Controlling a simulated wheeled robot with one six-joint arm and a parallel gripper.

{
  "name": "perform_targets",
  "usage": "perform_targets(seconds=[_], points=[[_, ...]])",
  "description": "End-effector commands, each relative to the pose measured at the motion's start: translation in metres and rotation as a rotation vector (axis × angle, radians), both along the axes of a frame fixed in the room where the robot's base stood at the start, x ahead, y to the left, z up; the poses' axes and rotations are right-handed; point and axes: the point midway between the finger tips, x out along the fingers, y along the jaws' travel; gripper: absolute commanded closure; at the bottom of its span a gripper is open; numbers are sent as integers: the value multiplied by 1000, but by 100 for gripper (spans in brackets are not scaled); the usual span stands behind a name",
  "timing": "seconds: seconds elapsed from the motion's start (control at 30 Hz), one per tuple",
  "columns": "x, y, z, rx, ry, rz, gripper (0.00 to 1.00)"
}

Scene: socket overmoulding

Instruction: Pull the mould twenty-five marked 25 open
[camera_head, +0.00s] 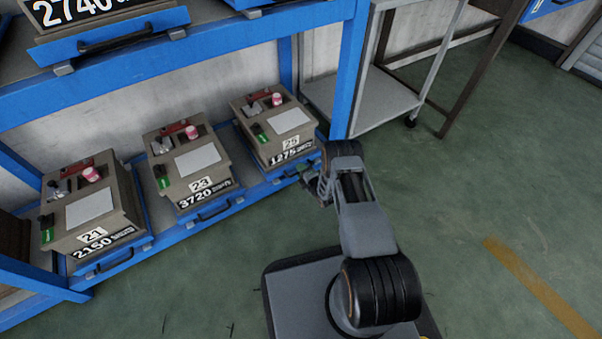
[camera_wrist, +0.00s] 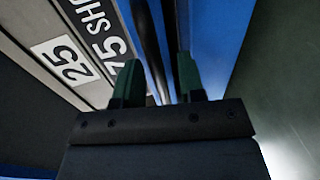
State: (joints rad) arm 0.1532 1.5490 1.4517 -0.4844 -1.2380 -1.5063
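Mould 25 (camera_head: 246,103) is a grey-brown box on the lower shelf of the blue rack, rightmost of three, with labels "25" and "1275". It sits on a blue tray front with a dark handle (camera_head: 288,158). My gripper (camera_head: 311,180) is at the right end of that handle, partly hidden by my arm. In the wrist view, the label "25" (camera_wrist: 66,60) shows sideways on the left. My gripper's green fingers (camera_wrist: 158,78) stand apart, with the dark handle bar (camera_wrist: 149,40) running into the gap between them. Contact with the bar cannot be told.
Mould 23 (camera_head: 187,161) and mould 21 (camera_head: 89,207) stand to the left on the same shelf. A blue rack post (camera_head: 349,75) rises just behind my arm. A grey cart (camera_head: 385,100) stands at the back right. The green floor at right is clear.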

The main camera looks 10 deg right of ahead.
Motion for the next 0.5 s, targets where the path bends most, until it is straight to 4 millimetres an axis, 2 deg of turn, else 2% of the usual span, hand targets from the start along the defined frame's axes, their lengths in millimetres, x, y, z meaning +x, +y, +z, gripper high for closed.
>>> perform_targets(seconds=[0.3,0.5], points=[[2,1,0,0,0,0,64],[2,1,0,0,0,0,82]])
